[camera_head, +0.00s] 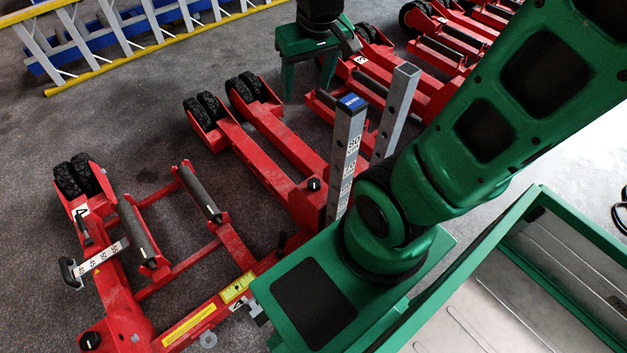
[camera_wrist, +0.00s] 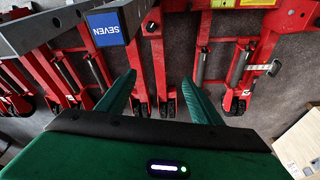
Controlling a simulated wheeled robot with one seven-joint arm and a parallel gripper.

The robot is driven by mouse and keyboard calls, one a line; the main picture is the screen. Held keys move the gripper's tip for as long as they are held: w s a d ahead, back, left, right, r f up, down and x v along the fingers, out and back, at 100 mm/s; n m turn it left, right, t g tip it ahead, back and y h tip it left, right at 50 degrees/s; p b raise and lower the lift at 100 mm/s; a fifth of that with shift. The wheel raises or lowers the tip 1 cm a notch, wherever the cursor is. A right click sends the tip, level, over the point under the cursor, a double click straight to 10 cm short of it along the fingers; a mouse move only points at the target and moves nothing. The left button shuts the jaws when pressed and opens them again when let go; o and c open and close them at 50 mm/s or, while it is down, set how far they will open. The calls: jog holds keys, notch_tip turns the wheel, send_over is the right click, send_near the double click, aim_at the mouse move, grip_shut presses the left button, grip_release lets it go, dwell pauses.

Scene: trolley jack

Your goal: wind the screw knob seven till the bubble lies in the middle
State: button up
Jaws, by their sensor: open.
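A square grey post with a blue cap (camera_head: 352,102) stands among the red jacks in the head view. In the wrist view the blue cap (camera_wrist: 107,27) reads SEVEN and lies at the upper left. My gripper (camera_head: 307,82) is open and empty, farther back than the post in the head view. In the wrist view its two green fingers (camera_wrist: 158,82) stand wide apart, with red jack parts and dark wheels beyond them. A small black knob (camera_head: 315,184) sits on a red jack beside the post. I cannot make out a bubble or a knob marked seven.
A red jack marked 4 (camera_head: 125,290) lies at the left with rollers and a scale arm. More red jacks (camera_head: 455,40) fill the back right. A yellow and blue ladder (camera_head: 130,40) lies at the back left. Grey floor (camera_head: 120,120) is clear between.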

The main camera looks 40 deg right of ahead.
jog(key=w+a+f, duration=0.2)
jog(key=w+f, duration=0.2)
jog(key=w, duration=0.2)
jog(key=m+g, duration=0.3)
jog(key=m, duration=0.2)
send_over(314, 182)
notch_tip(314, 182, down, 34)
jog(key=shift+y, duration=0.3)
notch_tip(314, 182, down, 10)
jog(key=shift+f, duration=0.2)
jog(key=shift+a+m, duration=0.1)
jog(key=shift+m, duration=0.2)
jog(key=c, duration=1.1)
